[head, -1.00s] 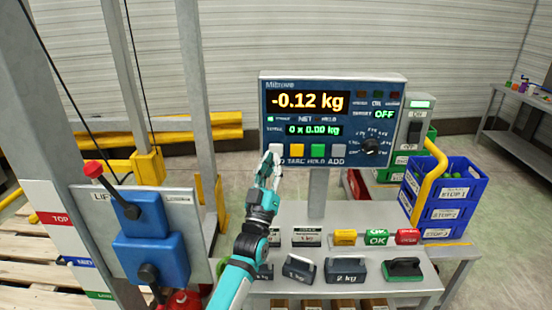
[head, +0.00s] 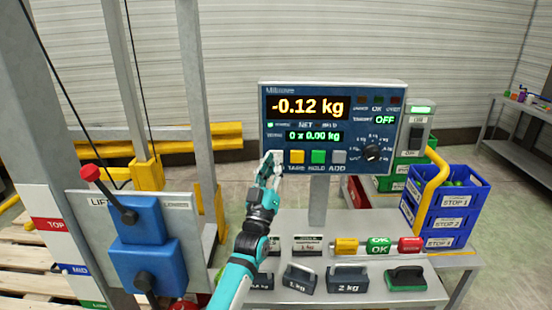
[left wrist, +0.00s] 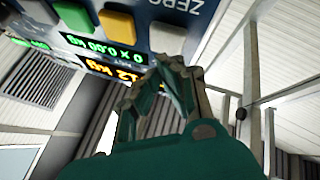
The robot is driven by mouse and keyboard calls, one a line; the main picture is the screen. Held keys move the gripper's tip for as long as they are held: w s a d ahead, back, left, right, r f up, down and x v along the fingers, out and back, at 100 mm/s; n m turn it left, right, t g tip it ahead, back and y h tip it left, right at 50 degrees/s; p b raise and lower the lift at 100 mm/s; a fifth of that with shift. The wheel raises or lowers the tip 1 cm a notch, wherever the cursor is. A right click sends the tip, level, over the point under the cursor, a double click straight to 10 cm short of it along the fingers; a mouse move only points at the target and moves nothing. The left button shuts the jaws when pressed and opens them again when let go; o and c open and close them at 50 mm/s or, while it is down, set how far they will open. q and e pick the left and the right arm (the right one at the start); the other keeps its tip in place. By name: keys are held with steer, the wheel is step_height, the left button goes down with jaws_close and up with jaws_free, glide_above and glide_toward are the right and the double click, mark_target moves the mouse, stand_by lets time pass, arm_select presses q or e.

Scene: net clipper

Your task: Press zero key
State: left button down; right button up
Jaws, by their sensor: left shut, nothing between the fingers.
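The scale panel (head: 335,88) stands upright at centre in the head view and reads -0.12 kg. The zero key is the pale grey, leftmost key of its row; in the left wrist view the key (left wrist: 168,38) shows beside the ZERO lettering. My left gripper (head: 270,160) is shut and empty, with its fingertips in front of this key and hiding part of it in the head view. In the left wrist view the gripper's tips (left wrist: 178,63) are close to the key; I cannot tell whether they touch. My right gripper is not in view.
The yellow TARE key (head: 297,156), green HOLD key (head: 318,156) and grey ADD key (head: 339,157) sit to the right. Labelled weights, including the 2 kg weight (head: 347,277), stand on the table below. A blue lift control (head: 147,248) is at left, blue crates (head: 452,200) at right.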

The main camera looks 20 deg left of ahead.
arm_select(q)
steer(key=shift+w, duration=0.1)
stand_by(0.7)
steer(key=shift+w+a+b, duration=0.15)
steer(key=shift+w+b, duration=0.15)
steer(key=shift+b, duration=0.05)
steer(key=shift+w+a+b, duration=0.1)
steer(key=shift+w+b, duration=0.25)
steer(key=shift+b, duration=0.05)
stand_by(0.5)
stand_by(0.4)
steer(key=shift+s+d+p, duration=0.25)
steer(key=shift+s+p, duration=0.4)
steer(key=shift+s, duration=0.2)
